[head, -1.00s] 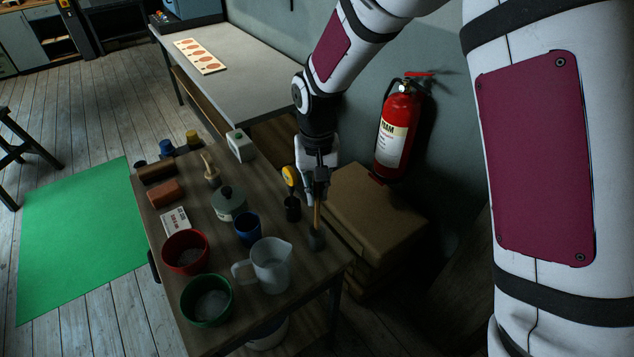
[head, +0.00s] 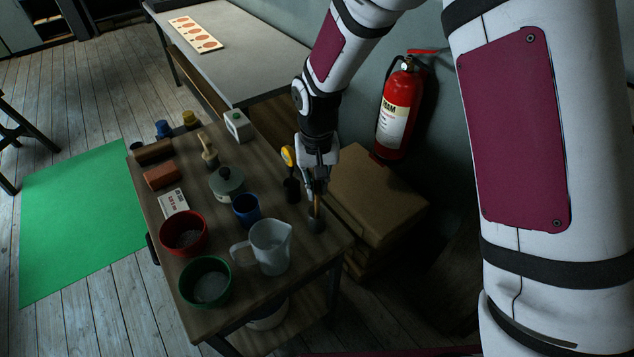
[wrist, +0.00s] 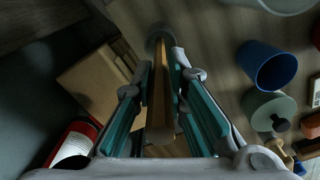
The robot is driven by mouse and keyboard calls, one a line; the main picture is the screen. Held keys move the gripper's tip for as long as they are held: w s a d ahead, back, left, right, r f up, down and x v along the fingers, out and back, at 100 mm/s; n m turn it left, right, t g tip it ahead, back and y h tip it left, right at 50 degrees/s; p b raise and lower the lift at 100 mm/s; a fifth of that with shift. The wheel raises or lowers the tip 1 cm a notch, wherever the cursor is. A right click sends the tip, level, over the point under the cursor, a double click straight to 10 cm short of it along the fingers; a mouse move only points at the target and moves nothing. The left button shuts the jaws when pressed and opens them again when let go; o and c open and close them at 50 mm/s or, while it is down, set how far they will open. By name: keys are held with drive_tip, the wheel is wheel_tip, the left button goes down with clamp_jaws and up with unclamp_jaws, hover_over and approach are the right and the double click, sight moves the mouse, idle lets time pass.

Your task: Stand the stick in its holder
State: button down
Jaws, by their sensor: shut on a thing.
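My gripper (head: 317,188) points down over the right side of the brown table and is shut on the wooden stick (head: 317,209). In the wrist view the stick (wrist: 160,100) runs between my fingers (wrist: 165,85), its near end towards the camera. A small dark grey holder (head: 316,225) stands on the table directly below; it also shows as a grey round shape (wrist: 160,36) in the wrist view. The stick looks upright, its lower end meeting the holder's top. I cannot tell how deep it sits inside.
A clear jug (head: 270,246), blue cup (head: 246,209) and lidded pot (head: 227,184) stand further left. A cardboard box (head: 375,205) lies to the right.

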drive_tip(key=c, duration=1.5)
unclamp_jaws()
drive_tip(key=shift+r, duration=0.1)
wheel_tip(320, 180, up, 12)
drive_tip(key=shift+f, duration=0.1)
